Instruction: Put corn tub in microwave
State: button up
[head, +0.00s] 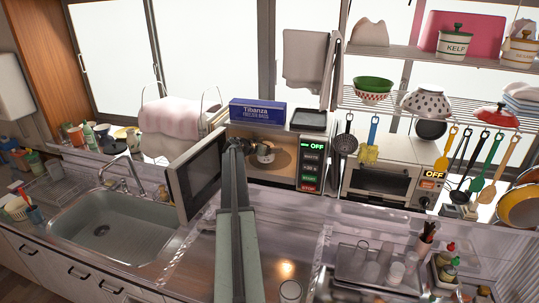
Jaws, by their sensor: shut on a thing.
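The microwave (284,177) stands on the back counter with its door (195,176) swung open to the left. Its panel reads OFF. My arm reaches up the middle of the view, and my gripper (248,148) is at the open microwave's mouth. It is shut on a small pale tub with a dark band, the corn tub (265,154), which shows just right of the gripper against the tan interior. The gripper hides part of the tub. I cannot tell whether the tub touches the microwave floor.
A blue box (257,112) and a dark tray (309,120) sit on top of the microwave. A toaster oven (380,182) stands to the right, with utensils hanging above it. The sink (115,235) is at left.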

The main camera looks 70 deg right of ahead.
jog(key=shift+d, duration=0.3)
notch_tip(320, 180, down, 4)
jog(key=b, duration=0.4)
jog(key=shift+d, duration=0.1)
jog(key=shift+r, duration=0.2)
jog(key=shift+f, duration=0.2)
jog(key=o, duration=1.6)
jog(key=shift+w, duration=0.1)
jog(key=shift+r, duration=0.1)
